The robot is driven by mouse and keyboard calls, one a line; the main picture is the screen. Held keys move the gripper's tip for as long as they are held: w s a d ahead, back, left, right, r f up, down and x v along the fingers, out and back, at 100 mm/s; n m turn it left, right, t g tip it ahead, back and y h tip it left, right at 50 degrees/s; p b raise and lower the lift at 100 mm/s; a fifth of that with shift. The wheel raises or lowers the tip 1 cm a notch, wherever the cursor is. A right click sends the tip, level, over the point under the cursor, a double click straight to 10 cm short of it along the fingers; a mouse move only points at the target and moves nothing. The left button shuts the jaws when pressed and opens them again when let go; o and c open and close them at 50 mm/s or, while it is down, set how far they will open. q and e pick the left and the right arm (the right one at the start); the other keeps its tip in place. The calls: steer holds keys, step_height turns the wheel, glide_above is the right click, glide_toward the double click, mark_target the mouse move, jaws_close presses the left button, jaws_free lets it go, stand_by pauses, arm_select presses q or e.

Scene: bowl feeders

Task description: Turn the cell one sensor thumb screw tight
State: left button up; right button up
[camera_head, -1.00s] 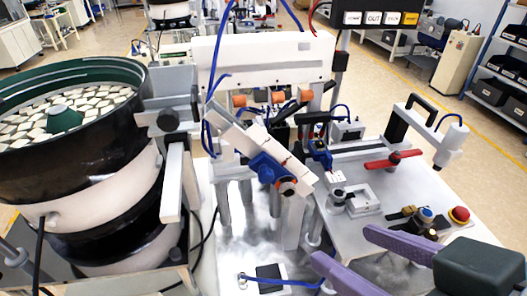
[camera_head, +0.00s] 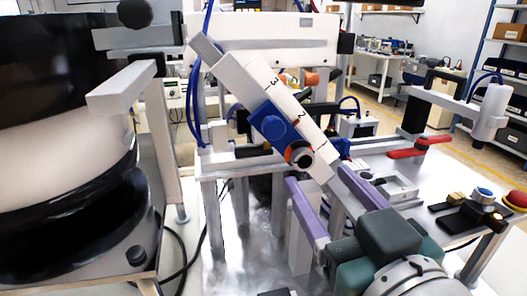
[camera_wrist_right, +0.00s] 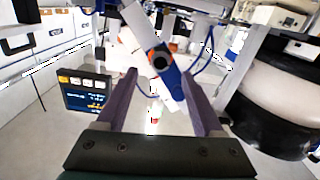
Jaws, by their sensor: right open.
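A white scale bar (camera_head: 262,88) marked with numbers slants down to the right. A blue sensor mount (camera_head: 270,128) with a round blue knob rides on it, with an orange-ringed dark round part (camera_head: 300,155) beside the knob. Which part is the thumb screw I cannot tell for certain. My right gripper (camera_head: 317,176) is open, its two purple fingers just below and right of the mount, pointing towards the bar's lower end. In the right wrist view the orange-ringed part (camera_wrist_right: 160,59) shows between and beyond the finger tips, with nothing held. My left gripper is out of view.
A black and white bowl feeder (camera_head: 60,170) stands close on the left. A red lever (camera_head: 418,147) and a panel with a red button (camera_head: 516,200) are on the right bench. A small display (camera_wrist_right: 87,93) shows in the right wrist view.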

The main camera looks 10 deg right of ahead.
mark_target(305, 161)
steer(key=w, duration=0.5)
steer(key=shift+w+a, duration=0.1)
jaws_close()
stand_by(0.4)
